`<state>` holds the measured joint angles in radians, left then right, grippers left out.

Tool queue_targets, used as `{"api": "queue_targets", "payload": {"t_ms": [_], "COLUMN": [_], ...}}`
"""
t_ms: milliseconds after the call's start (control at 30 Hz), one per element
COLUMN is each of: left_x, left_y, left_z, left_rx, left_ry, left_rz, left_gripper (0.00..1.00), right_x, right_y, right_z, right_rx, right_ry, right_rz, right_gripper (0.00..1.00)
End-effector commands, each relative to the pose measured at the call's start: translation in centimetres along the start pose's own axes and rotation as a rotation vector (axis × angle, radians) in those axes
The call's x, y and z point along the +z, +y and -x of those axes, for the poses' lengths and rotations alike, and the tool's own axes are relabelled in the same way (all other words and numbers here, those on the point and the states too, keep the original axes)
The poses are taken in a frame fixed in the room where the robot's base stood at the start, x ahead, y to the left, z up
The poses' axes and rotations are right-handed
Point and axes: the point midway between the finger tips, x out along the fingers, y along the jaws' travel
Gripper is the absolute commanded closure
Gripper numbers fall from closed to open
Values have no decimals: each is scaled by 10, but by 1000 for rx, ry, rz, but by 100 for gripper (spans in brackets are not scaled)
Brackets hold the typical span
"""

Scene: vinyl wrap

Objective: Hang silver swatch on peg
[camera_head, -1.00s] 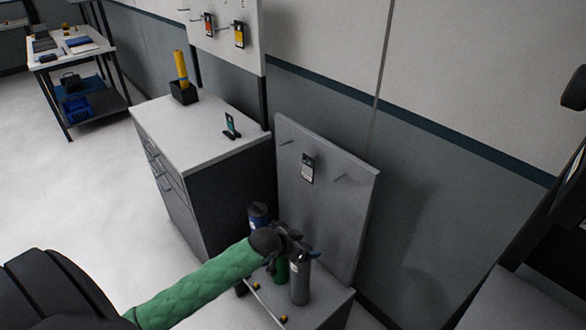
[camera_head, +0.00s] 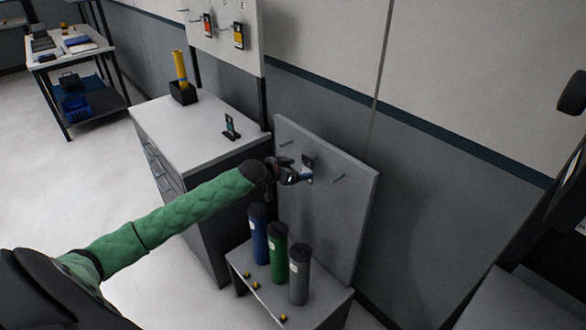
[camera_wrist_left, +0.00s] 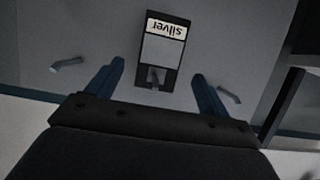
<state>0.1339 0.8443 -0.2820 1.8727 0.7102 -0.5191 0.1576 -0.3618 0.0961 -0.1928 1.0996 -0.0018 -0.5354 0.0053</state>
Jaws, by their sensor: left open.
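The silver swatch (camera_head: 308,162), a dark card with a grey patch and a white label, is on the middle peg of the grey upright panel (camera_head: 350,215). In the left wrist view the swatch (camera_wrist_left: 163,48) reads "silver" upside down, and the peg (camera_wrist_left: 155,76) shows at its hole end. My left gripper (camera_head: 303,177) is in front of the swatch and hides its lower part in the head view. In the left wrist view the left gripper (camera_wrist_left: 158,72) is open, with one finger on each side of the swatch and nothing held. My right gripper is not in view.
Two empty pegs (camera_head: 339,177) (camera_head: 287,143) flank the swatch. Blue (camera_head: 259,238), green (camera_head: 277,255) and grey (camera_head: 299,278) rolls stand on the low shelf below. A cabinet (camera_head: 195,133) stands left of the panel.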

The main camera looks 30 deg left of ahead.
Motion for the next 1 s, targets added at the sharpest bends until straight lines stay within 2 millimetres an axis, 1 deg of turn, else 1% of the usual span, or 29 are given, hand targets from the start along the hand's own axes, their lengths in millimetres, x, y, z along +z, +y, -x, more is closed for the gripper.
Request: {"api": "queue_targets", "payload": {"t_ms": [33,200,300,400,533,767,800,867,1000], "left_x": [-4,-3,-3,-2,-1,0,0,0,0], "left_y": [0,0,0,0,0,0,0,0,0], "left_z": [-7,-30,-41,-49,-53,-54,-54,-54,-54], "left_rx": [0,0,-1,0,0,0,0,0,0], "left_ry": [1,0,0,0,-1,-1,-1,-1,-1], "left_rz": [2,1,1,0,-1,-1,-1,-1,-1], "left_gripper": [20,20,20,20,20,20,22,34,61], "right_x": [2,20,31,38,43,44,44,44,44], "right_y": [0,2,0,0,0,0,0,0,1], "right_z": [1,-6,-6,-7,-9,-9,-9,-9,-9], "right_rx": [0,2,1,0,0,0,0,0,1], "right_ry": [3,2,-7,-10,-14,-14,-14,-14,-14], "right_rz": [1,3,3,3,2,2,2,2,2], "right_gripper": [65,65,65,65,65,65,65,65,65]}}
